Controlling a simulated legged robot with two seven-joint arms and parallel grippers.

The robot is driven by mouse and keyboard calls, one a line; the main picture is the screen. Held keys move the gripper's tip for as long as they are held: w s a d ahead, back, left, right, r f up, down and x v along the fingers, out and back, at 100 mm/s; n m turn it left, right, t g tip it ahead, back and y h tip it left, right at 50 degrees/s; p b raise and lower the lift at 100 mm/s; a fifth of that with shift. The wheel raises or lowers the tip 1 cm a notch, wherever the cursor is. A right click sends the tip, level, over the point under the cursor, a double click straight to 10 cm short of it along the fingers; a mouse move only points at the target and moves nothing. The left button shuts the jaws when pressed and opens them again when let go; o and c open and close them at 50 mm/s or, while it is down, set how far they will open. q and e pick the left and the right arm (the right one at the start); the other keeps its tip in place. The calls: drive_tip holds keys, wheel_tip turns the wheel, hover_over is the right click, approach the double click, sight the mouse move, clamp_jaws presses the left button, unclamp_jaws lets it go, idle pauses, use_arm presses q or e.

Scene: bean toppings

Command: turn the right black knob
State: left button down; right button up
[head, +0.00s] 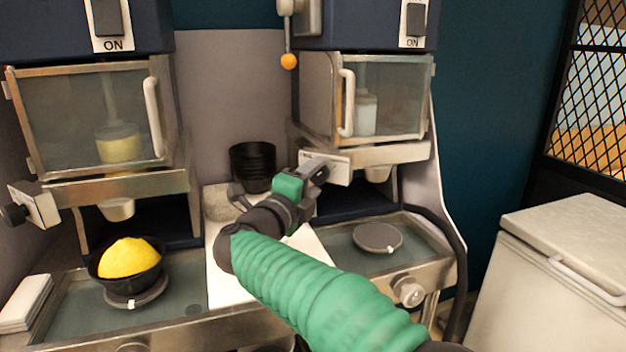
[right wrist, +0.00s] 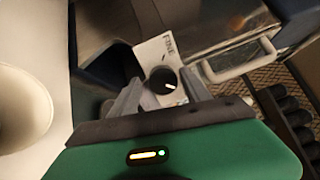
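The right black knob (right wrist: 163,81) sits on a white label plate (right wrist: 158,55) in the right wrist view. My right gripper (right wrist: 160,80) has its two fingers spread on either side of the knob, with a small gap visible at the sides. In the head view my right gripper (head: 318,168) is at the plate (head: 338,170) on the front left of the right machine, and it hides the knob there. The left machine's black knob (head: 14,214) sticks out from its own plate at the far left. My left gripper is not in view.
A black bowl (head: 125,275) of yellow topping stands under the left machine. A stack of black bowls (head: 252,165) stands between the machines. An empty round pad (head: 377,238) lies under the right machine. A white chest (head: 560,265) stands at the right.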

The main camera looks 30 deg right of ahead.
drive_tip(key=shift+s+r, duration=0.1)
drive_tip(key=shift+s, duration=0.05)
drive_tip(key=v, duration=1.6)
drive_tip(key=shift+s+a, duration=0.1)
drive_tip(key=shift+a, duration=0.25)
